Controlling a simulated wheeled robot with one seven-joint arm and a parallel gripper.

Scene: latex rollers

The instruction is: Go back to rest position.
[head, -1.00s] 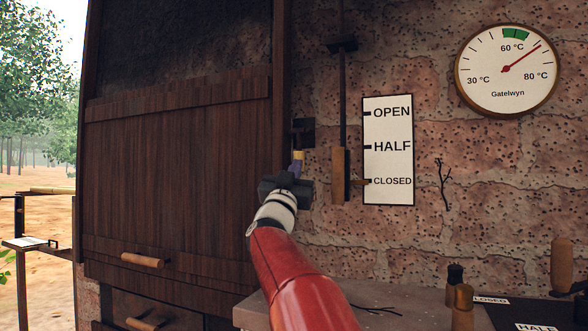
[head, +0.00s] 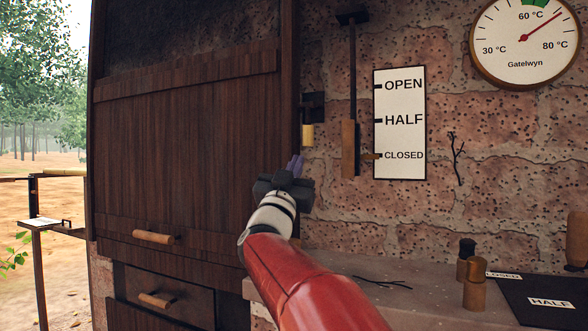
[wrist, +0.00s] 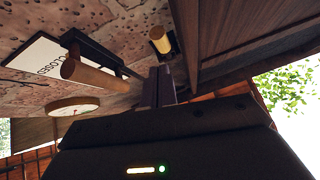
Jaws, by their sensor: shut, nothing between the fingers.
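My gripper (head: 295,165) is at the middle of the head view, in front of the stone wall beside the dark wooden door. Its fingers are shut and empty. A small latch with a yellowish knob (head: 308,135) sits on the wall just above the fingertips, apart from them. In the wrist view the fingers (wrist: 158,88) point towards the wall, with the knob (wrist: 160,42) beyond them.
A wooden-handled lever (head: 349,148) hangs beside the OPEN/HALF/CLOSED plate (head: 400,125), its pointer at CLOSED. A gauge (head: 525,42) is at upper right. A stone ledge (head: 330,265) holds a twig, small bottles (head: 477,285) and a black panel (head: 535,300). The wooden door (head: 190,170) is shut.

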